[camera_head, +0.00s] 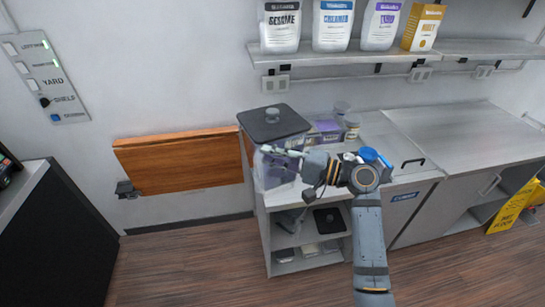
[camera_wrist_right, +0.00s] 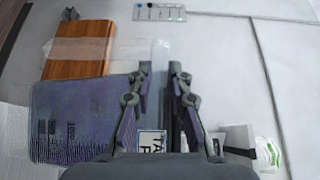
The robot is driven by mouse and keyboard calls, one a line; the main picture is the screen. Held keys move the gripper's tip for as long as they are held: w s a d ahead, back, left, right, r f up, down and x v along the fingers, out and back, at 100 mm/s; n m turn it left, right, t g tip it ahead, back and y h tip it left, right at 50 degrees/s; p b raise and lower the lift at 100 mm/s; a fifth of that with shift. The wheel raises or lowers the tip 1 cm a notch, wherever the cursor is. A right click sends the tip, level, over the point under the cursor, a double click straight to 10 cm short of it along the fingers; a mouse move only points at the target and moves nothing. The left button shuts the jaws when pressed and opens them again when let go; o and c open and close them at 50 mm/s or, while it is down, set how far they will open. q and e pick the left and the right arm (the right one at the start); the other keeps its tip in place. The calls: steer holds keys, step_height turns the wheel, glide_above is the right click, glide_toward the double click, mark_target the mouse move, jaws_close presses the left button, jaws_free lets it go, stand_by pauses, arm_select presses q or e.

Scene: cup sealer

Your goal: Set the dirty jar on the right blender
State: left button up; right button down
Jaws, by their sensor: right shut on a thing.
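The dirty jar (camera_head: 272,180) is a clear, squarish jar with a purplish tint and a broad dark lid (camera_head: 273,121). It is at the left end of the counter, and it looks upright. My right gripper (camera_head: 278,154) reaches across from the right and is shut at the jar's side. In the right wrist view, a pale clear strip (camera_wrist_right: 160,58) stands between the fingers, perhaps the jar's handle. A dark purplish panel with faint print (camera_wrist_right: 72,118) lies left of the fingers. I cannot make out a blender in either view. My left gripper is not in view.
Small containers (camera_head: 328,132) stand on the counter behind my arm. The steel worktop (camera_head: 465,130) at right is largely clear. A folded wooden board (camera_head: 180,163) is on the wall at left. A wall shelf (camera_head: 340,55) holds several packages. A yellow sign (camera_head: 512,208) stands far right.

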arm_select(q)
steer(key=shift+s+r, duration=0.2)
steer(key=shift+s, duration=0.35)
arm_select(e)
steer(key=shift+r, duration=1.7)
